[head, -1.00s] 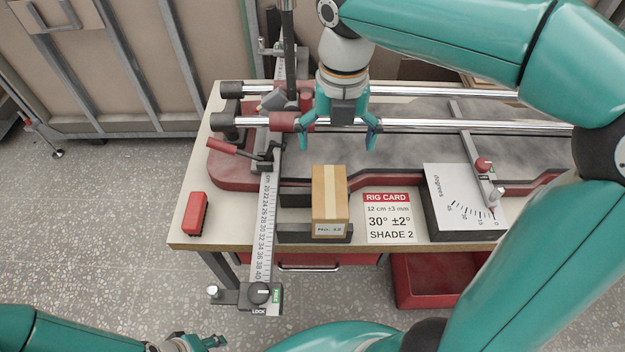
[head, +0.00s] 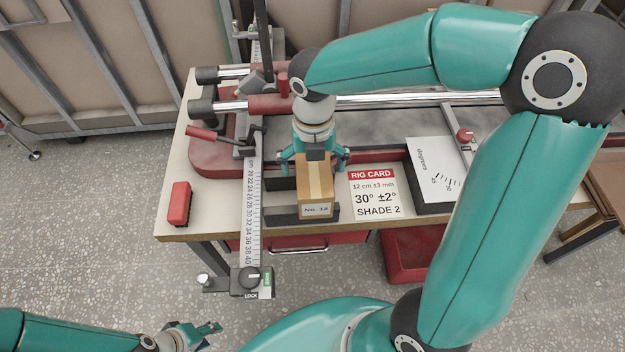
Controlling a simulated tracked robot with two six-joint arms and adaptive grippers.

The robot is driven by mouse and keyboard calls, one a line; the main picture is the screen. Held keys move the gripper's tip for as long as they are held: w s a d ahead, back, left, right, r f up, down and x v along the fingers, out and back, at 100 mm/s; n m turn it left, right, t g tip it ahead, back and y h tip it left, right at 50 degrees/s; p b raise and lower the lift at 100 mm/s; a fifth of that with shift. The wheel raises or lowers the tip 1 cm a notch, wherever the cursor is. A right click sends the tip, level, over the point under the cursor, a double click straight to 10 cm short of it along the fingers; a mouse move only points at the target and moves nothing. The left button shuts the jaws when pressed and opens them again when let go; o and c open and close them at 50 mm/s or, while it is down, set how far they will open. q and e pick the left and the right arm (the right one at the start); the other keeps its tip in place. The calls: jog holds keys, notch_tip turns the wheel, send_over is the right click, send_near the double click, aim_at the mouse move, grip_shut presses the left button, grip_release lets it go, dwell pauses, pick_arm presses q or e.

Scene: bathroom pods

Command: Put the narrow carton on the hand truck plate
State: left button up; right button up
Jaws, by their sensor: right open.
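A narrow brown carton (head: 316,190) with a pale tape stripe and a white label stands on the workbench. Dark bracket pieces (head: 285,216) sit at its near end. My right gripper (head: 314,163) is open above the carton's far end, with one finger to each side. Whether the fingers touch the carton cannot be told. My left gripper (head: 205,330) is low at the bottom left, over the floor and away from the bench; its jaw opening is unclear. I cannot make out a hand truck plate in this view.
A rig card (head: 375,193) lies right of the carton, beside an angle gauge (head: 428,160). A ruler rail (head: 252,205) runs on the left, with a red block (head: 180,203) beyond it. Metal rails (head: 400,97) cross behind. A red bin (head: 410,255) is below the bench.

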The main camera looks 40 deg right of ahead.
notch_tip(320, 180, down, 4)
jog(key=shift+r, duration=0.25)
jog(key=c, duration=1.7)
jog(key=shift+r, duration=0.1)
jog(key=shift+r, duration=0.1)
